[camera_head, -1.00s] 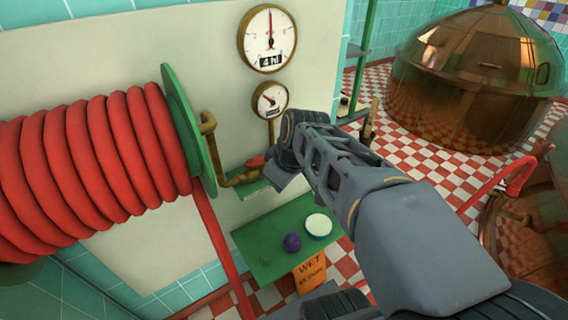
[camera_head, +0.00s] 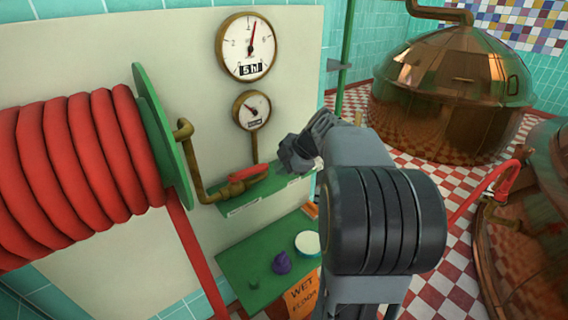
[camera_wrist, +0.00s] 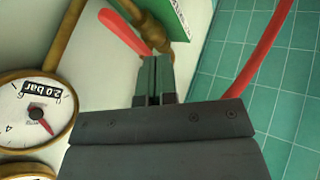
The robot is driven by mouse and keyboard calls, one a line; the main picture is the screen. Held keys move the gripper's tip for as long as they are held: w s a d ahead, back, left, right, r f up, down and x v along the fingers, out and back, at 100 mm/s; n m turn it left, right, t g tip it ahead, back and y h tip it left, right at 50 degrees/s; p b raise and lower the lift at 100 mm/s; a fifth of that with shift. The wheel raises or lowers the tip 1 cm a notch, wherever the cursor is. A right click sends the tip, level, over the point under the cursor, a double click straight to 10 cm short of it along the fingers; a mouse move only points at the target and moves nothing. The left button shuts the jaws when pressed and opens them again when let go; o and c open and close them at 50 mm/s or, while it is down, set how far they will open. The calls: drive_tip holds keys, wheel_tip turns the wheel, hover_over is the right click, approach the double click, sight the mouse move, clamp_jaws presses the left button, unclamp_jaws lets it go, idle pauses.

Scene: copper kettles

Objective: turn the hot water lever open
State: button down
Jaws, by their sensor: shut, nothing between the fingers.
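The red hot water lever (camera_head: 248,173) sits on a brass valve and pipe (camera_head: 212,192) above a green wall shelf (camera_head: 270,190). My gripper (camera_head: 290,155) is up and to the right of the lever in the head view, its fingertips partly hidden by their angle. In the wrist view my gripper (camera_wrist: 154,75) is shut and empty. The red lever (camera_wrist: 125,32) lies just beyond its tips and to the left, with the brass valve (camera_wrist: 172,28) behind. I see no clear contact with the lever.
A large gauge (camera_head: 247,46) and a small pressure gauge (camera_head: 252,109) hang above the valve. A red hose reel (camera_head: 85,165) stands at left. A lower green shelf (camera_head: 240,262) holds a purple object (camera_head: 281,263) and a white-topped tin (camera_head: 307,243). Copper kettles (camera_head: 450,90) stand at right.

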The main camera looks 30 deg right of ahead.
sight(249, 172)
drive_tip(key=shift+w+a+f+p, duration=0.4)
drive_tip(key=shift+w+f, duration=0.4)
drive_tip(key=shift+w, duration=0.35)
drive_tip(key=shift+w+a+f+p, duration=0.4)
drive_tip(key=shift+w+f, duration=0.4)
drive_tip(key=shift+w, duration=0.3)
drive_tip(key=shift+w+a+f+p, duration=0.4)
drive_tip(key=shift+w+f, duration=0.4)
drive_tip(key=shift+w, duration=0.35)
